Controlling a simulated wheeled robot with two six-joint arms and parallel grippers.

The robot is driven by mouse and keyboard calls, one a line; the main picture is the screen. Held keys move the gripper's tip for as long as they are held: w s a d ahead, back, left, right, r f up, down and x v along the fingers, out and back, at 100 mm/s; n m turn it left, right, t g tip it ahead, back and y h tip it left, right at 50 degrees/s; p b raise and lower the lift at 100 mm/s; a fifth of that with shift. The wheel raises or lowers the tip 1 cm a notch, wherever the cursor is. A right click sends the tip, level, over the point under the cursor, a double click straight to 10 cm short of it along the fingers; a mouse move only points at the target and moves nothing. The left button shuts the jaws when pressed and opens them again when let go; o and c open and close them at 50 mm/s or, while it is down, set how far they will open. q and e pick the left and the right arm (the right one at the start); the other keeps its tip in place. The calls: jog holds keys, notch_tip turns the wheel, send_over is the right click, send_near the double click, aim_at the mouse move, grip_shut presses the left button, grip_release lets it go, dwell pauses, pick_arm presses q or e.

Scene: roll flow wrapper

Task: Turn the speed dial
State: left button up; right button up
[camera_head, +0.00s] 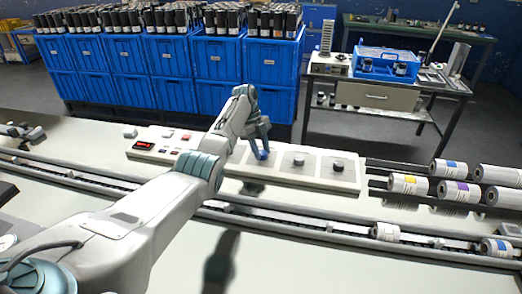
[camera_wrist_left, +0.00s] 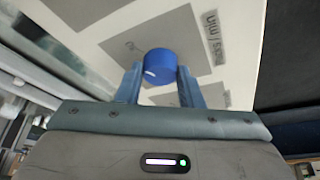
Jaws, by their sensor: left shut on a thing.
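The speed dial, a blue round knob (camera_wrist_left: 161,66) with a white mark on its side, sits on a grey plate (camera_wrist_left: 165,28) of the white control panel. My left gripper (camera_wrist_left: 160,85) is shut on the blue knob, with one finger on each side of it. In the head view my left gripper (camera_head: 260,146) reaches down to the panel (camera_head: 225,172), and the blue knob (camera_head: 262,155) shows at its fingertips. Lettering next to the plate in the wrist view ends in "/ min". My right gripper is not in view.
Two dark knobs (camera_head: 298,160) (camera_head: 338,165) stand on the panel to the right. A red display (camera_head: 144,145) is at its left end. A conveyor rail (camera_head: 300,226) runs in front, with labelled rolls (camera_head: 408,184) at the right. Blue crates (camera_head: 178,90) stand behind.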

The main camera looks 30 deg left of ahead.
pick_arm(q)
jog(key=o, duration=1)
jog(key=shift+c, duration=0.2)
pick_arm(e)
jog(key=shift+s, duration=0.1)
pick_arm(q)
jog(key=shift+w+a+r, duration=0.1)
jog(key=shift+a+r, duration=0.05)
jog(key=shift+r, duration=0.1)
jog(key=b+v, duration=0.2)
jog(key=v, duration=0.8)
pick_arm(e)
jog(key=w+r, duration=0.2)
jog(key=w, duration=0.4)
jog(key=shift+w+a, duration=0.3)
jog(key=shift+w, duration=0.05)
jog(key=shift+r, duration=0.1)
